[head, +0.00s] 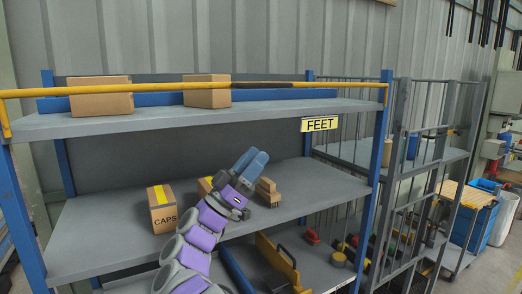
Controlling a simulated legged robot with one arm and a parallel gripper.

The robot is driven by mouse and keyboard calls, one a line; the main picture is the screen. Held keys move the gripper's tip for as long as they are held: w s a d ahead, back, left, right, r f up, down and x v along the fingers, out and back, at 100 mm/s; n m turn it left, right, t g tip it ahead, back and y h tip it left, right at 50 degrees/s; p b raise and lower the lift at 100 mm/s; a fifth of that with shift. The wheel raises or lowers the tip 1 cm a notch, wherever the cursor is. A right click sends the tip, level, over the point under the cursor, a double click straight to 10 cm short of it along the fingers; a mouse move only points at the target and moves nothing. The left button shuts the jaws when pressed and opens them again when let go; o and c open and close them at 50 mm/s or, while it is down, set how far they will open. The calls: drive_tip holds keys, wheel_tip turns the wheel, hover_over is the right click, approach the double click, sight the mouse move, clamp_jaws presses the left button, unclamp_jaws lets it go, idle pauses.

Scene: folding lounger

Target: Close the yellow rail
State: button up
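The yellow rail (160,88) runs along the front of the top shelf, from the left blue post to the right one, in front of two boxes. Its middle stretch is dark, and its ends bend down at the posts. I cannot tell whether it is latched. My gripper (251,163), with blue fingers on a purple and grey arm, is below the rail, in front of the middle shelf. Its fingers lie close together, with nothing visible between them. It is apart from the rail in the picture.
Cardboard boxes (101,103) stand on the top shelf. A grey wire cage (425,150) stands right of the rack.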

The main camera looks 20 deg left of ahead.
drive_tip(key=v, duration=1.2)
drive_tip(key=w+d+r+n+t+y+b, duration=0.1)
drive_tip(key=w+d+r+n+t+y, duration=0.15)
drive_tip(key=w+n+y, duration=0.55)
drive_tip(key=w+d+r+n+t+y, duration=0.1)
drive_tip(key=w+d+r+n+y, duration=0.15)
drive_tip(key=w+n+y, duration=0.55)
drive_tip(key=w+d+f+m+g+y+b, duration=0.1)
drive_tip(key=d+f+g+y, duration=0.4)
drive_tip(key=d+f+g, duration=0.2)
drive_tip(key=d+f, duration=0.2)
drive_tip(key=d, duration=0.2)
drive_tip(key=shift+d+m, duration=0.25)
drive_tip(key=shift+m, duration=0.05)
drive_tip(key=shift+f, duration=0.15)
